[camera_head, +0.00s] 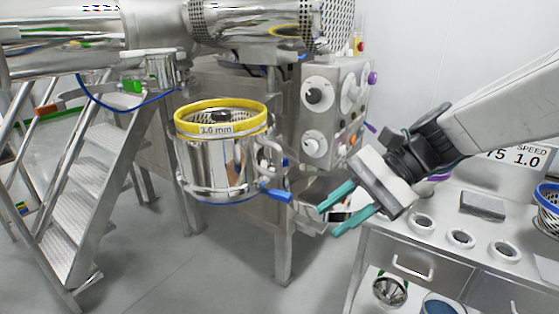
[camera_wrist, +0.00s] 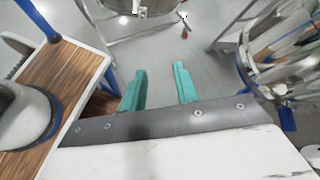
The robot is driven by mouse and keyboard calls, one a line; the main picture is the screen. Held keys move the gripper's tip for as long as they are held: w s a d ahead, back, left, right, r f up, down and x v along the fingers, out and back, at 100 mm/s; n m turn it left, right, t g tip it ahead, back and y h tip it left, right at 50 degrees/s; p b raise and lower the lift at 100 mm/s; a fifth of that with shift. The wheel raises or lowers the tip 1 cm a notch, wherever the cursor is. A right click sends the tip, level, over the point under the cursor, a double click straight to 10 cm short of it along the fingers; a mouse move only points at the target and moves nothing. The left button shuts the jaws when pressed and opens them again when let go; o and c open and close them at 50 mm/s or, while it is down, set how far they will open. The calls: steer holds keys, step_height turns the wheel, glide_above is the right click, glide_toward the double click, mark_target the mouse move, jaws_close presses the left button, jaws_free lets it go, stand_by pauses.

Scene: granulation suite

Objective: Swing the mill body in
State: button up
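The mill body (camera_head: 215,165) is a shiny steel drum with a yellow ring (camera_head: 221,109) around its top and a label that seems to read 3.0 mm. It hangs out beside the machine. A steel bar handle and a blue-tipped lever (camera_head: 276,196) stick out on its right side. My gripper (camera_head: 329,220) has teal fingers, open and empty, a little right of the blue tip and apart from it. In the wrist view the fingers (camera_wrist: 160,72) are spread with floor between them. Steel parts with a blue piece (camera_wrist: 287,118) show at right there, probably the mill body.
A control panel (camera_head: 334,110) with knobs stands behind the drum. Metal steps (camera_head: 85,185) are at left. A steel bench (camera_head: 385,238) with several white rings and a grey block (camera_head: 482,206) is at right. The floor (camera_head: 190,265) in front of the drum is clear.

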steer(key=w+a+m+t+y, duration=0.1)
steer(key=w+a+m+y, duration=0.1)
steer(key=w+m+y, duration=0.45)
steer(key=m+t, duration=0.3)
glide_toward(279, 170)
steer(key=a+r, duration=0.1)
steer(key=a, duration=0.1)
steer(key=shift+y, duration=0.25)
steer(key=a, duration=0.2)
steer(key=w+a, duration=0.1)
steer(key=a, duration=0.5)
steer(key=shift+w+r, duration=0.15)
steer(key=shift+w, duration=0.2)
jaws_close()
